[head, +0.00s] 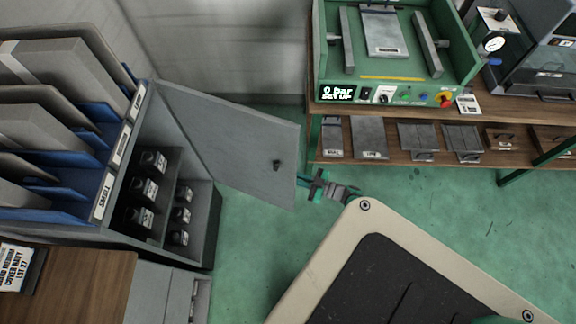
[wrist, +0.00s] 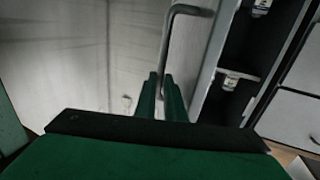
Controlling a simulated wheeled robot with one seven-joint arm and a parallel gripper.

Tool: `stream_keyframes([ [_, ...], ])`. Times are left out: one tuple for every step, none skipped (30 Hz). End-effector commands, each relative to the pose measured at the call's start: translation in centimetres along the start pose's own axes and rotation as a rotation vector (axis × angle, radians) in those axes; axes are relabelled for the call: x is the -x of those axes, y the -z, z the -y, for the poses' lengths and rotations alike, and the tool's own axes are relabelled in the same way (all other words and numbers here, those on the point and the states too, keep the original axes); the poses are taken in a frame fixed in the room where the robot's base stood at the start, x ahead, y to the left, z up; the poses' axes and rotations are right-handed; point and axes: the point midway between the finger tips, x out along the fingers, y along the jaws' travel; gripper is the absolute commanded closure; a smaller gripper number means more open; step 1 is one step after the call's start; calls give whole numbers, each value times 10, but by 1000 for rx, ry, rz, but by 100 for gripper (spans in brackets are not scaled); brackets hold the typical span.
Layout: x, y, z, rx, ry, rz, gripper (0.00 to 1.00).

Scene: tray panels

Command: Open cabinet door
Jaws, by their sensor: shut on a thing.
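The grey cabinet (head: 210,240) stands at the left, and its door (head: 235,135) is swung wide open. The door's inner face, with a small dark latch knob (head: 277,165), faces the head camera. My gripper (head: 306,182) is at the door's free edge, partly hidden behind it. In the wrist view my gripper's green fingers (wrist: 162,92) are closed around the lower part of a grey bar handle (wrist: 169,40). The door (wrist: 192,50) shows at a steep angle there, with the open cabinet interior to its right.
Inside the cabinet, dark labelled items (head: 148,188) sit on shelves. Blue dividers with grey panels (head: 50,150) are on top. A wooden bench (head: 400,160) with a green press (head: 385,85) stands at the right. Green floor (head: 255,235) is clear below the door.

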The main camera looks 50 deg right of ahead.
Motion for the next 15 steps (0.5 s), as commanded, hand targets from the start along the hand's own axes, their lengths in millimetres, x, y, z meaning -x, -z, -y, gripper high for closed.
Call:
stream_keyframes([
  [1,4,-3,2,-3,-9,100],
  [1,4,-3,2,-3,-9,100],
  [1,4,-3,2,-4,-9,100],
  [2,4,-3,2,-4,-9,100],
  [2,4,-3,2,-4,-9,100],
  [2,4,-4,2,-5,-9,100],
  [2,4,-4,2,-5,-9,100],
  [2,4,-4,2,-5,-8,84],
  [2,4,-4,2,-6,-7,74],
  [2,4,-4,2,-5,-6,72],
  [2,3,-3,2,-5,-6,72],
  [2,3,-3,2,-4,-5,72],
  [2,3,-3,2,-4,-4,72],
  [1,2,-3,2,-3,-4,72],
  [1,2,-2,2,-3,-3,72],
])
